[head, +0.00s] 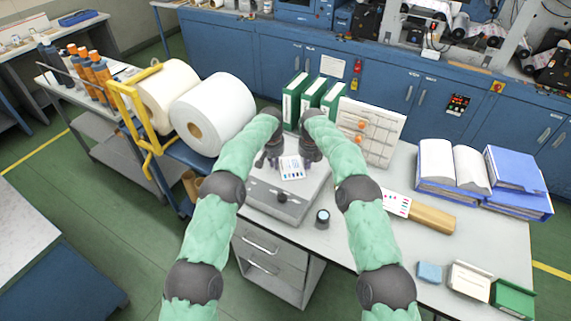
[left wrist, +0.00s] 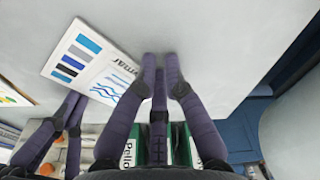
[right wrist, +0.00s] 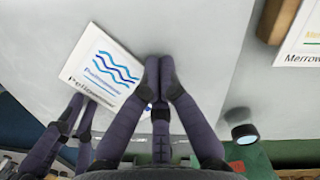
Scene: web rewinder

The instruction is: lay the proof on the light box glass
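The proof (head: 291,168) is a small white card with colour swatches and blue wavy lines. It lies over the pale top of the light box (head: 262,197), a low grey unit with a front knob; I cannot tell whether it touches the glass. It also shows in the left wrist view (left wrist: 92,62) and the right wrist view (right wrist: 103,68). My left gripper (head: 270,158) is at the card's left side and my right gripper (head: 312,154) at its right side, both low over the box. Their fingers are close together, but whether they pinch the card's edges is unclear.
Green-white binders (head: 297,100) and a pale board with orange knobs (head: 369,132) stand behind. A small dark cylinder (head: 323,218) is right of the box. A swatch card (head: 397,204), wooden block (head: 432,219) and open book (head: 453,165) lie further right. Big white rolls (head: 213,112) stand left.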

